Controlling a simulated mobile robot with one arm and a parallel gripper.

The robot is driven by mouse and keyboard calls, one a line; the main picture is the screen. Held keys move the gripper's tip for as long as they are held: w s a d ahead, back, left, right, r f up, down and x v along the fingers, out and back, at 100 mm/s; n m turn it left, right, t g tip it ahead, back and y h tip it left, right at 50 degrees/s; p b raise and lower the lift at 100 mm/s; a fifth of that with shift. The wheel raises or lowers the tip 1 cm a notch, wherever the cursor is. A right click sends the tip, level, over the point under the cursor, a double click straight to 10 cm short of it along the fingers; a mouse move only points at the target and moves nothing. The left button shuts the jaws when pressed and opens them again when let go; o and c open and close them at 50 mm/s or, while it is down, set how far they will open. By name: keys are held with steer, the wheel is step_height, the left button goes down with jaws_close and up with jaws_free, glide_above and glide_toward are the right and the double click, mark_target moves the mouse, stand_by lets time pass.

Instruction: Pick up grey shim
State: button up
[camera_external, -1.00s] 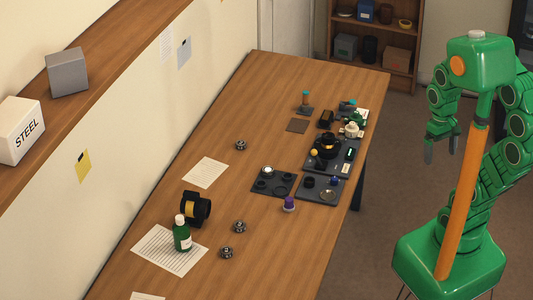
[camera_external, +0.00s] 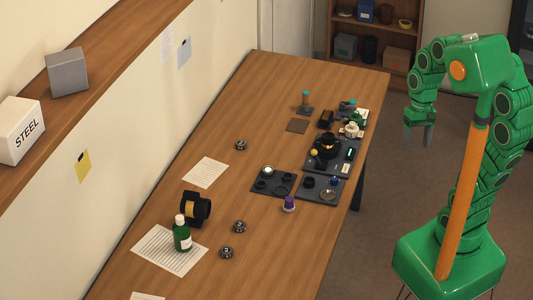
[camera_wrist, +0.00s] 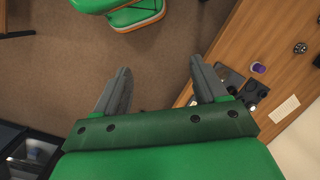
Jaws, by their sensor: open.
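My gripper (camera_external: 418,138) is open and empty, in the air to the right of the table, over the floor. In the wrist view its two fingers (camera_wrist: 160,67) stand apart with bare floor between them. I cannot make out the grey shim for certain. A thin pale ring (camera_external: 328,194) lies on the front right dark tray (camera_external: 312,200) and could be it, but it is too small to tell. In the wrist view the dark trays show partly behind the right finger, and no shim can be picked out there.
Behind the trays stand crowded small items.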

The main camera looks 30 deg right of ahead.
steer(key=w+a+f+m+y, duration=0.25)
steer(key=w+a, duration=0.35)
steer(key=w, duration=0.5)
steer(key=w+a+f+m+y, duration=0.1)
steer(key=w+a+m+y, duration=0.15)
steer(key=w+a, duration=0.6)
steer(key=w+a+f+m+y, duration=0.2)
steer(key=w+a+m, duration=0.15)
steer(key=w, duration=1.05)
steer(key=w+a+f+m+t+y, duration=0.1)
steer(key=w+a+f+m+y, duration=0.15)
steer(key=w+f, duration=0.4)
steer(key=w+a+f+m+t+y, duration=0.1)
steer(key=w+a+f+m, duration=0.25)
steer(key=w, duration=0.55)
steer(key=m+t+y, duration=0.1)
steer(key=m, duration=0.2)
glide_toward(242, 142)
steer(key=shift+w+a+f, duration=0.2)
steer(key=shift+a+f, duration=0.1)
steer(key=shift+f, duration=0.15)
steer(key=shift+x, duration=1.2)
steer(key=shift+r+x, duration=0.1)
steer(key=shift+x, duration=1.25)
steer(key=shift+r+x, duration=0.15)
steer(key=shift+x, duration=1.2)
steer(key=shift+s, duration=0.2)
steer(key=c, duration=1.2)
